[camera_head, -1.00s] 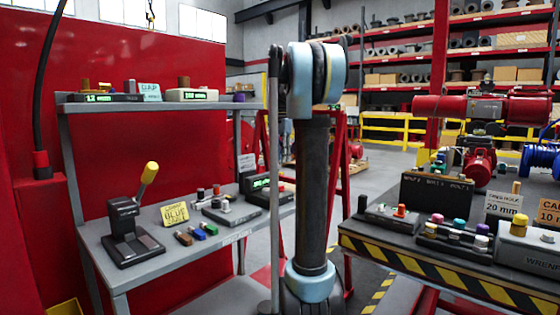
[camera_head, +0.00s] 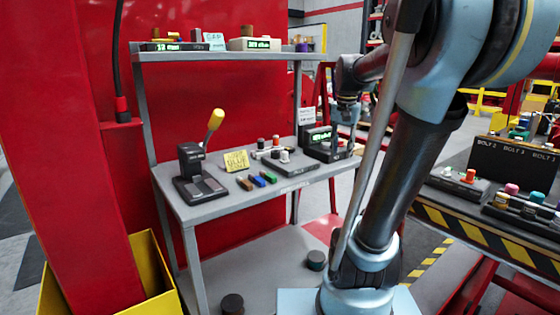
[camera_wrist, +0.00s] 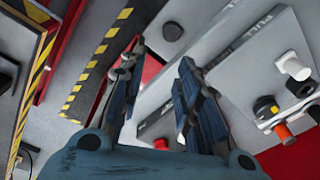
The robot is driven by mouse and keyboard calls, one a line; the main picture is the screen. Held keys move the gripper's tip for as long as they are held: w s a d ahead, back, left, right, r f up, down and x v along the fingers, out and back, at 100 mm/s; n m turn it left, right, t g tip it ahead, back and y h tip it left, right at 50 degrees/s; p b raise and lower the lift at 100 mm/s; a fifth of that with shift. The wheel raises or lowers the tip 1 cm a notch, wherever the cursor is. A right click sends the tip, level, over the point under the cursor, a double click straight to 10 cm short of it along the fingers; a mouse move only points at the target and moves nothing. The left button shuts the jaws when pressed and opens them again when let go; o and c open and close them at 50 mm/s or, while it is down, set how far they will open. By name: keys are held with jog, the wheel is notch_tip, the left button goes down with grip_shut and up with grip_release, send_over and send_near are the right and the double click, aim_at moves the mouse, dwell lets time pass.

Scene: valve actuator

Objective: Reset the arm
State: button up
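My arm stands large on the right of the head view, bent over. What looks like my gripper (camera_head: 346,110) hangs over the right end of the grey bench (camera_head: 215,208), partly hidden by my arm. In the wrist view my gripper (camera_wrist: 161,62) has its two dark blue fingers well apart, and I see nothing held between them. Black, white and orange pegs (camera_wrist: 284,132) stand on the bench to the right of the fingers in that view. I cannot tell how high above the bench my gripper is.
A press with a yellow-handled lever (camera_head: 213,125) stands on the bench, with a yellow card (camera_head: 236,161) beside it. A shelf (camera_head: 220,57) runs above. A striped workbench (camera_head: 480,243) stands at right. A yellow bin (camera_head: 160,268) and red post (camera_head: 75,180) are at left.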

jog(key=s+a+f+n+t, duration=0.1)
jog(key=s+f+n, duration=0.4)
jog(key=s+f, duration=1.3)
notch_tip(320, 180, down, 2)
jog(key=shift+s+a+f, duration=0.1)
jog(key=shift+s+a, duration=0.1)
jog(key=shift+a, duration=0.3)
